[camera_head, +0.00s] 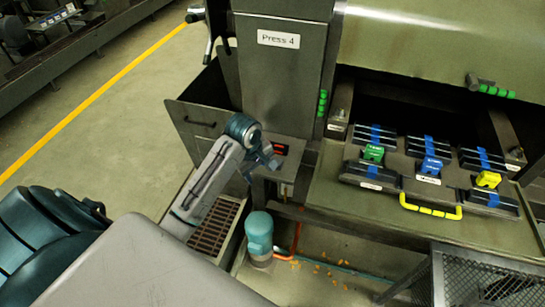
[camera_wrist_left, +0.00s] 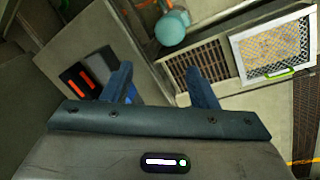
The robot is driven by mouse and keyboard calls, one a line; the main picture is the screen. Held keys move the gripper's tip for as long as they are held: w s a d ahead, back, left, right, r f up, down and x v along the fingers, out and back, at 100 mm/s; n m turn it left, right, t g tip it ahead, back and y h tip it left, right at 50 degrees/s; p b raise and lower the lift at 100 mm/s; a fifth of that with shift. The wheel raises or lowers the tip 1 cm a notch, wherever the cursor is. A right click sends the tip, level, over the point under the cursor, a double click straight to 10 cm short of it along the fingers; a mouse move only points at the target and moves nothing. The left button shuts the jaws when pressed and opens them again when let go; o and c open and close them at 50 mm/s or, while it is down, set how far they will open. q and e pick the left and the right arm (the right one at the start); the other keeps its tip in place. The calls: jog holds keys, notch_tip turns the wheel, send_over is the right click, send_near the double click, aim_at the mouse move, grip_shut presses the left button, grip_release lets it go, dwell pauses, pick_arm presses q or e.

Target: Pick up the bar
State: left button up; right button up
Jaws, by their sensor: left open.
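Several dark bars with blue bands (camera_head: 375,135) lie in two rows on a tray at the right in the head view; I cannot tell which one is the task's bar. Green (camera_head: 373,153), blue (camera_head: 431,166) and yellow (camera_head: 488,179) blocks sit on or beside the front row. My left gripper (camera_head: 263,168) is in front of the Press 4 column, left of the tray and well apart from it. In the left wrist view its two fingers (camera_wrist_left: 157,74) are apart with nothing held between them. My right gripper is not seen.
The Press 4 column (camera_head: 279,70) stands behind my left gripper. A panel with red-lit slots (camera_wrist_left: 82,78) is close to it. A teal cylinder (camera_head: 259,232), a floor grate (camera_head: 215,228) and a mesh guard (camera_head: 490,280) are lower down. The tray has a yellow handle (camera_head: 431,210).

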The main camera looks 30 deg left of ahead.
pick_arm(q)
jog(key=w+a+r+n, duration=0.3)
jog(key=w+r+n, duration=0.25)
jog(key=r, duration=0.25)
jog(key=shift+h, duration=0.3)
jog(key=x, duration=0.3)
jog(key=b+x, duration=0.1)
jog(key=x, duration=0.1)
jog(key=shift+w+a+f, duration=0.25)
jog(key=shift+w+f, duration=0.05)
jog(key=shift+w, duration=0.1)
jog(key=shift+f, duration=0.3)
jog(key=f, duration=0.1)
jog(key=f+p, duration=0.2)
jog(key=shift+a+f, duration=0.25)
jog(key=shift+a, duration=0.05)
jog(key=shift+w+f, duration=0.25)
jog(key=shift+f, duration=0.35)
grip_shut()
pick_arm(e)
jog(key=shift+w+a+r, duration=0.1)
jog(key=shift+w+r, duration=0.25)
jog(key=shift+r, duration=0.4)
